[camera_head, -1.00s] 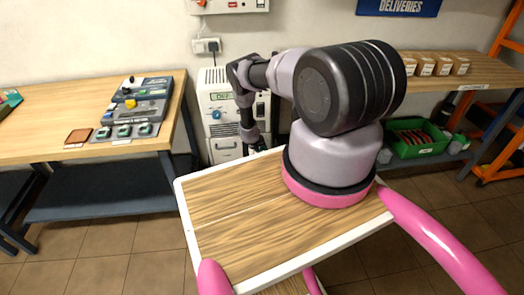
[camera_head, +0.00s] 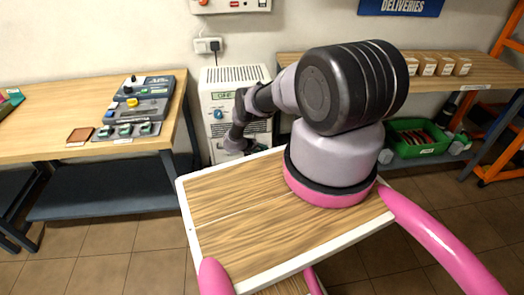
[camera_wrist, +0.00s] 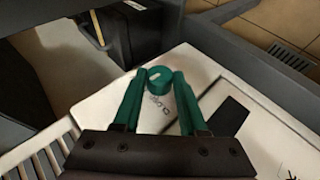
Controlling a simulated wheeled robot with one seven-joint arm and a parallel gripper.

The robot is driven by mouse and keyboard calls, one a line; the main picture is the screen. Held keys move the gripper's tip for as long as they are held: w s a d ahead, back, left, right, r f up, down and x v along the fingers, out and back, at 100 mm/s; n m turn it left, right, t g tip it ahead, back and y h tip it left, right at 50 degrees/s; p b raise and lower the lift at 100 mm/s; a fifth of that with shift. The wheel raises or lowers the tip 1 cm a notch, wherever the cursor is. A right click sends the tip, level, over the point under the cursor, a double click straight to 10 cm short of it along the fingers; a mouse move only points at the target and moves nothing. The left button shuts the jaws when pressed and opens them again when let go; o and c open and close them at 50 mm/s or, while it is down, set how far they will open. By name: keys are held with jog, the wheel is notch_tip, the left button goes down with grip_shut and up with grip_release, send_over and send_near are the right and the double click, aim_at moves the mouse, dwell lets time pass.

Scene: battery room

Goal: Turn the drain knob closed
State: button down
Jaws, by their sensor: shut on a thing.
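The drain knob (camera_wrist: 160,72) is a small teal round knob with a pale mark on top, on a white panel with small dark print beside it. My gripper (camera_wrist: 161,80) has two teal fingers, one on each side of the knob, and is shut on it. The white cabinet (camera_head: 246,75) stands against the wall in the head view, with a small display and a blue knob (camera_head: 218,114) on its front. In the head view my arm crosses the cabinet's front, and my fingertips and the gripped knob cannot be made out.
A wooden bench (camera_head: 50,104) with a control board (camera_head: 140,105) stands left of the cabinet. A wooden shelf (camera_head: 480,74) with small boxes and a green bin (camera_head: 415,149) below is at the right. Dark frame parts lie close around the panel in the wrist view.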

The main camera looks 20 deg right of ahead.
dwell(0.4)
jog(key=shift+c, duration=2.2)
grip_release()
jog(key=shift+a, duration=0.1)
jog(key=v, duration=1)
jog(key=shift+a+r, duration=0.25)
jog(key=shift+s, duration=0.1)
